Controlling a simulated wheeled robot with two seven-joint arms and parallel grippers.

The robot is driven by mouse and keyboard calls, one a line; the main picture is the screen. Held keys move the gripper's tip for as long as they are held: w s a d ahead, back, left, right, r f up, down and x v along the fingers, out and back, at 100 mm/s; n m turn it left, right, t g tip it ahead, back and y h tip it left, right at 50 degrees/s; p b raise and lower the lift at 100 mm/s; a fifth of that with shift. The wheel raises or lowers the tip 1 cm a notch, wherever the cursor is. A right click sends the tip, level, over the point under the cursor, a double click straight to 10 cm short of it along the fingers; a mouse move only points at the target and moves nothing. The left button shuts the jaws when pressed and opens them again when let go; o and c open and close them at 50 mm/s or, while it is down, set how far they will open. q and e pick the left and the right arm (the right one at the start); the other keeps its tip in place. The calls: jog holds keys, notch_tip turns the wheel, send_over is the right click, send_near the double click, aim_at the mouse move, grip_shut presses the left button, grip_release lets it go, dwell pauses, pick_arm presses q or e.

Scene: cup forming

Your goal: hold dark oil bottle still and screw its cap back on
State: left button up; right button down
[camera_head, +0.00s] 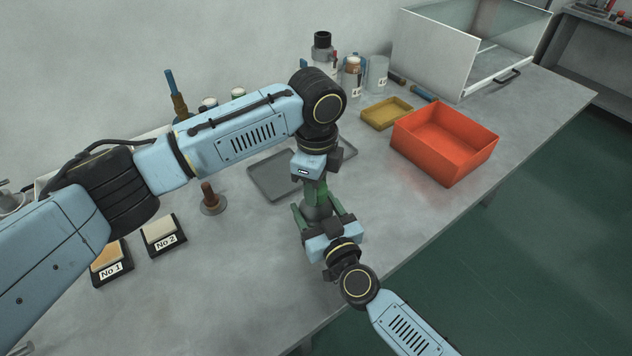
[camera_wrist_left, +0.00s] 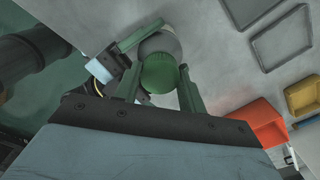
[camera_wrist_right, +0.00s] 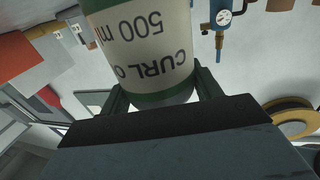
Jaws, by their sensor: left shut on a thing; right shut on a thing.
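The dark oil bottle (camera_head: 317,209) stands upright near the front of the bench, mostly hidden in the head view. In the right wrist view its label (camera_wrist_right: 142,35), with green bands, reads "CURL O…" and "500 ml". My right gripper (camera_head: 322,221) is shut on the bottle's body from the front. My left gripper (camera_head: 315,195) points down from above, shut on the green cap (camera_wrist_left: 159,73), with one finger on either side. The cap sits over the grey shoulder (camera_wrist_left: 161,44) of the bottle. How tightly it is seated cannot be told.
A grey tray (camera_head: 262,180) lies behind the grippers. An orange bin (camera_head: 446,165) and a yellow tray (camera_head: 387,112) are to the right. Blocks labelled No 1 (camera_head: 110,270) and No 2 (camera_head: 164,241) and a brown-handled stamp (camera_head: 212,206) are left. Bottles and a glass case stand at the back.

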pick_arm(q)
jog(key=m, duration=0.6)
jog(key=shift+m, duration=0.4)
jog(key=o, duration=1.2)
notch_tip(320, 180, up, 12)
pick_arm(e)
jog(key=shift+c, duration=1.2)
grip_release()
